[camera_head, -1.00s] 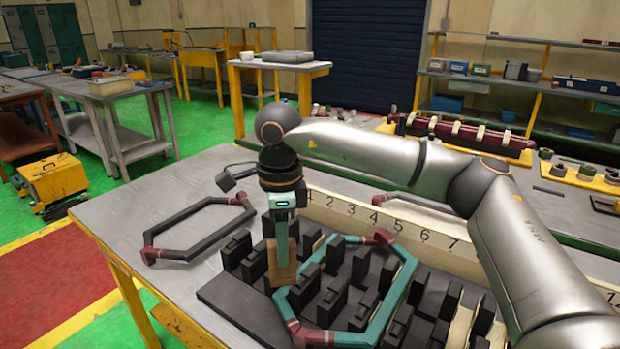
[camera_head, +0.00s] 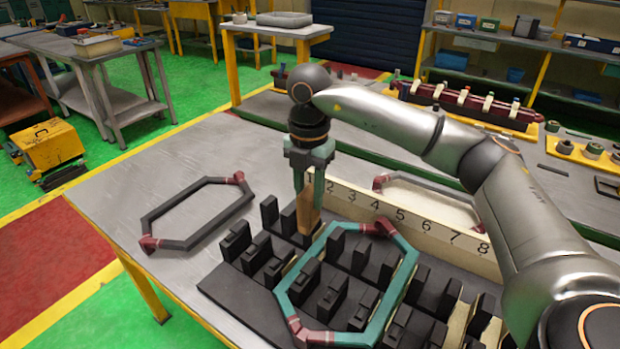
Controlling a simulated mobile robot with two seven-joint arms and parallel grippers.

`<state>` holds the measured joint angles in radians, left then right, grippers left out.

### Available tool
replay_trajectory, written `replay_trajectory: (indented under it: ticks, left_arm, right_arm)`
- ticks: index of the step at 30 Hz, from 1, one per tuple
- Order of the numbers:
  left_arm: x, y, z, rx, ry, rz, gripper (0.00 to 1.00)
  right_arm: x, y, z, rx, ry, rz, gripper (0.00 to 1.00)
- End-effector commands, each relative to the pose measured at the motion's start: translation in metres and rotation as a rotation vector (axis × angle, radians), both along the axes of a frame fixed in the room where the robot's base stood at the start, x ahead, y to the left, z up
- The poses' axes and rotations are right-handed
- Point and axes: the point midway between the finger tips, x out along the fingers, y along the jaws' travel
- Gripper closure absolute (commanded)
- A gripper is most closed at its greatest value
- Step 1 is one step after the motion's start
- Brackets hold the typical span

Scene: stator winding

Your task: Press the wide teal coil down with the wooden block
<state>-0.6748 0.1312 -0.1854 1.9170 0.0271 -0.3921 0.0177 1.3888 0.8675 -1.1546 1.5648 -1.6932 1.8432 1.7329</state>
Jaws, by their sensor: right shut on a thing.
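The wide teal coil (camera_head: 284,287) is a long six-sided ring with dark red corner pieces. It lies tilted around several black teeth of the stator block (camera_head: 232,292) in the head view. My right gripper (camera_head: 311,190) points down near the coil's far left side and is shut on the wooden block (camera_head: 309,217). The wooden block is upright, with its lower end close to the black teeth and the coil's upper left edge. I cannot tell whether it touches the coil. My left gripper is not in view.
A dark grey coil (camera_head: 190,243) with red ends lies on the table (camera_head: 130,190) to the left.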

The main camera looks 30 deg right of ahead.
Motion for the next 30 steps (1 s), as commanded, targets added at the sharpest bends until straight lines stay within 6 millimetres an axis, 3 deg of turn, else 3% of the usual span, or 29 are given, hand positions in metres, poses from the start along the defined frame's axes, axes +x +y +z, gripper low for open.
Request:
replay_trajectory:
  ticks: [3, 11, 30]
  left_arm:
    - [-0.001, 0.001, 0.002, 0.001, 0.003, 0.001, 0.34]
    - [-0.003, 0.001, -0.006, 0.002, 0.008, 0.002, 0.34]
    - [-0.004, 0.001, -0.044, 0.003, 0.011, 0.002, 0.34]
  right_arm:
    - [0.000, -0.003, 0.001, -0.001, 0.001, -0.082, 1.00]
    - [0.000, -0.003, -0.006, -0.003, 0.001, -0.105, 1.00]
    - [-0.001, -0.003, -0.055, -0.001, 0.001, -0.102, 1.00]
